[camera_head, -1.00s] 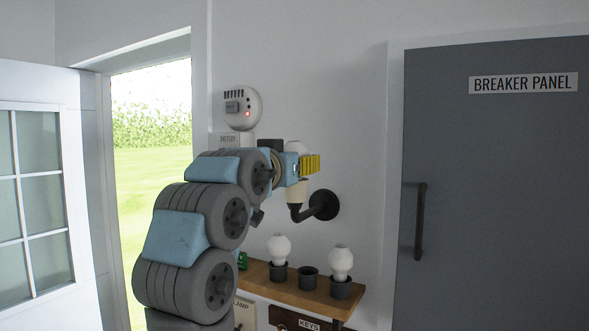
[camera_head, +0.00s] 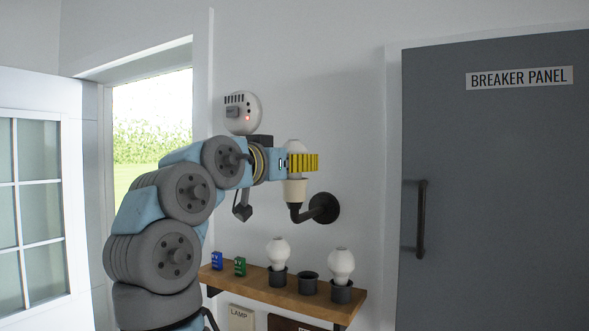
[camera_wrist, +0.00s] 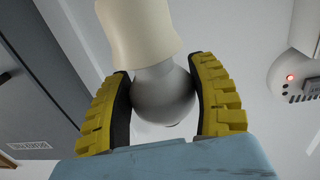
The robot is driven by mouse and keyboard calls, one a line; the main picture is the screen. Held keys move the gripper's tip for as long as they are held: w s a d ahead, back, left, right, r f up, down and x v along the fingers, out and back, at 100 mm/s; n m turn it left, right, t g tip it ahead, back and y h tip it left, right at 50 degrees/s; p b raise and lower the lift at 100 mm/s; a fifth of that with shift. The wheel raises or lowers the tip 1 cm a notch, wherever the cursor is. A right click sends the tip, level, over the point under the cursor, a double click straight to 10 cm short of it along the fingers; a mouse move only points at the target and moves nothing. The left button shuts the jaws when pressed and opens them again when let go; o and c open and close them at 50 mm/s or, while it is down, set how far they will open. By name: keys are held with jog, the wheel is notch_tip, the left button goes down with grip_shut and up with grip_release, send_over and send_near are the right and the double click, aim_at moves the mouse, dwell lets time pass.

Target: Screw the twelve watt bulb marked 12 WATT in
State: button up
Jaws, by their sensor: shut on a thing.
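My gripper (camera_head: 303,162) is at the wall lamp, its yellow fingers shut on a white bulb (camera_wrist: 163,98). In the wrist view the fingers press on both sides of the bulb's round part. The bulb's other end meets the cream lamp socket (camera_head: 295,190), which also shows in the wrist view (camera_wrist: 140,30). The bulb stands upright above the socket; how far it is seated cannot be told. The socket sits on a dark bent pipe arm with a round wall plate (camera_head: 324,208). No marking is readable on the held bulb.
A round alarm (camera_head: 241,113) hangs above my arm. The grey breaker panel (camera_head: 490,200) is at right.

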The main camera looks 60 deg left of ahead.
jog(key=shift+f+m+t+h+b, duration=0.15)
jog(key=shift+m+t+h+b, duration=0.35)
jog(key=shift+m+h+b, duration=0.4)
jog(key=shift+m+t+h, duration=0.3)
jog(key=shift+m+h, duration=0.1)
jog(key=shift+h, duration=0.6)
jog(key=o, duration=0.9)
jog(key=shift+o, duration=0.2)
jog(key=v, duration=1.2)
jog(key=shift+s, duration=0.1)
